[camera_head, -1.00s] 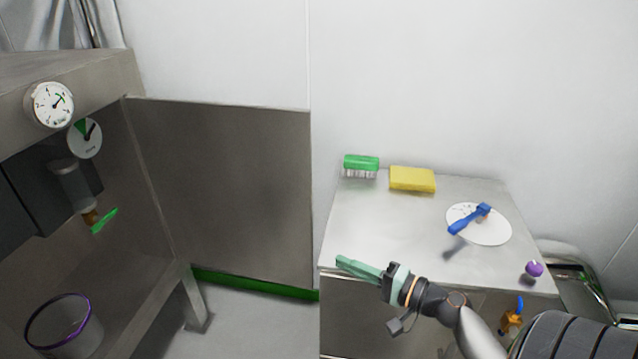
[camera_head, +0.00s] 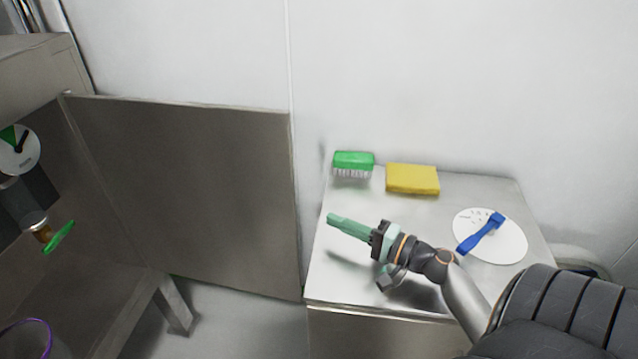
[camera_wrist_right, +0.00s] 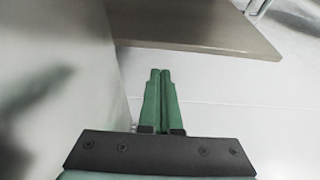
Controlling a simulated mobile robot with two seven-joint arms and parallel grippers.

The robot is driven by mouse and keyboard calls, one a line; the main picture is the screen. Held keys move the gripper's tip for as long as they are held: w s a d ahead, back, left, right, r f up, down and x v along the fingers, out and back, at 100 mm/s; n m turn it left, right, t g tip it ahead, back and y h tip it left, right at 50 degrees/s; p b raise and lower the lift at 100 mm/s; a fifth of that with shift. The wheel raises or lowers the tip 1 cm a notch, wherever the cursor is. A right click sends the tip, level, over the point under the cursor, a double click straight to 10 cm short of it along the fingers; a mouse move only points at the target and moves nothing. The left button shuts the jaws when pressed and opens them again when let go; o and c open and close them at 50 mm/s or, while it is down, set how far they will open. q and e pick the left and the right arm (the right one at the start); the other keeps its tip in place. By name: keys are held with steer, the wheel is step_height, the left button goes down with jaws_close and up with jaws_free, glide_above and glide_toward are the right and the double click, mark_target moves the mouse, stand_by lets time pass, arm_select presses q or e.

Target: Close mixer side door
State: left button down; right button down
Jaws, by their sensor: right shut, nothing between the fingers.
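The mixer side door (camera_head: 190,190) is a flat grey metal panel. In the head view it stands swung open to the right of the mixer housing (camera_head: 35,75), hinged at its left edge. My right gripper (camera_head: 332,219) has green fingers pressed together with nothing between them. It is over the left part of the side table, to the right of the door's free edge and apart from it. In the right wrist view the shut fingers (camera_wrist_right: 160,75) point toward a grey panel edge above them. My left gripper is not in view.
The metal side table (camera_head: 345,290) carries a green brush (camera_head: 353,160), a yellow sponge (camera_head: 412,179) and a white disc (camera_head: 510,240) with a blue tool (camera_head: 481,233). A gauge (camera_head: 20,150) and a valve with a green handle (camera_head: 59,237) sit inside the mixer. A white wall stands behind.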

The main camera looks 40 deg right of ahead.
steer(key=p+x, duration=0.1)
steer(key=x, duration=0.8)
steer(key=shift+a, duration=0.15)
